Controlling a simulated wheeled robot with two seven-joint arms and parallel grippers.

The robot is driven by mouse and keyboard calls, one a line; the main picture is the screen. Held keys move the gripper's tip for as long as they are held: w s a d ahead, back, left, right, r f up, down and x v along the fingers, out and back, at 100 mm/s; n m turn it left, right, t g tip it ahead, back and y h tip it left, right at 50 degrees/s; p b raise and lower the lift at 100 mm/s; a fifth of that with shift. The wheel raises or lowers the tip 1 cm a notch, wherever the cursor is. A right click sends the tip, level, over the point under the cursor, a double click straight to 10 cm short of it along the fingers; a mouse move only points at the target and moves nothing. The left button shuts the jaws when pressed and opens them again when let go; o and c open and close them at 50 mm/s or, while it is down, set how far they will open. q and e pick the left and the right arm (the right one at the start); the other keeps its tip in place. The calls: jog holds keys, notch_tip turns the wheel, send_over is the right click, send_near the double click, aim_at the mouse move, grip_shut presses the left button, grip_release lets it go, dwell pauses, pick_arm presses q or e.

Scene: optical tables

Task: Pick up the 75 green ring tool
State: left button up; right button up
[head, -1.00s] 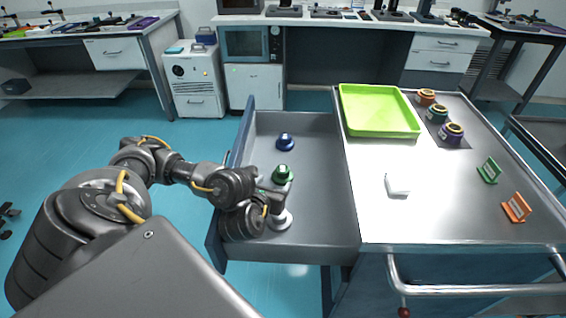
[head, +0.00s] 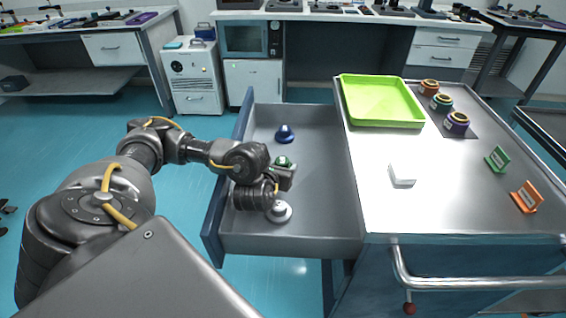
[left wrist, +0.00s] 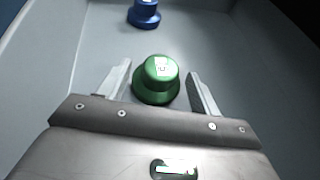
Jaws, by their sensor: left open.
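The green ring tool (head: 283,161) stands upright in the open drawer, between a blue tool and a white one. My left gripper partly hides it in the head view. In the left wrist view the green tool (left wrist: 156,80) has a wide base and a white label on top, too small to read surely. My left gripper (left wrist: 161,83) is open, one finger to each side of the green tool, with gaps showing at both sides. In the head view my left gripper (head: 287,172) is low over the drawer. My right gripper is not in view.
The blue tool (head: 285,134) stands farther back in the drawer (head: 325,190), the white tool (head: 279,212) nearer. The cart top holds a lime tray (head: 382,103), a white block (head: 402,175), several coloured rings on a dark mat, a green stand (head: 497,159) and an orange stand (head: 526,197).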

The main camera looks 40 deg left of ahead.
pick_arm(q)
jog(key=shift+c, duration=0.4)
jog(key=c, duration=1)
jog(key=shift+r, duration=0.1)
jog(key=shift+c, duration=0.2)
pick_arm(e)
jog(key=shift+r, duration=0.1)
